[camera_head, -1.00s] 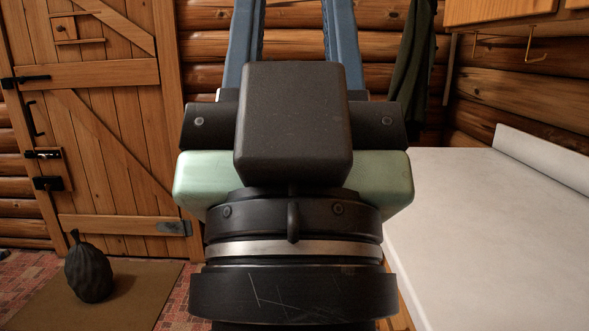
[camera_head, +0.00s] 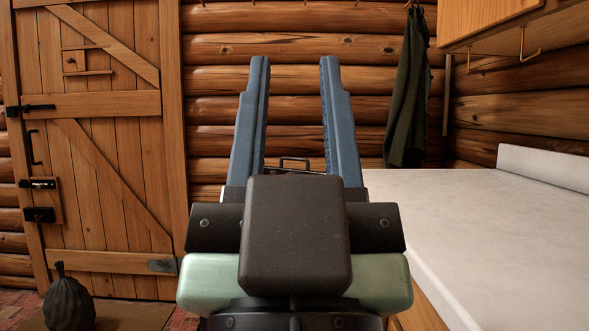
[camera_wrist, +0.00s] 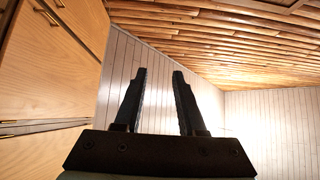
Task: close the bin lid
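My gripper (camera_head: 295,65) points away from me in the middle of the head view. Its two blue fingers stand apart with nothing held between them. It also shows open and empty in the wrist view (camera_wrist: 160,76). A dark object with a thin handle (camera_head: 295,161) shows partly behind the fingers. My gripper hides most of it, so I cannot tell whether it is the bin or its lid. No bin is clearly visible in either view.
A pale countertop (camera_head: 510,235) runs along the right, under a wooden cabinet (camera_head: 488,20). A dark green cloth (camera_head: 408,95) hangs on the log wall.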

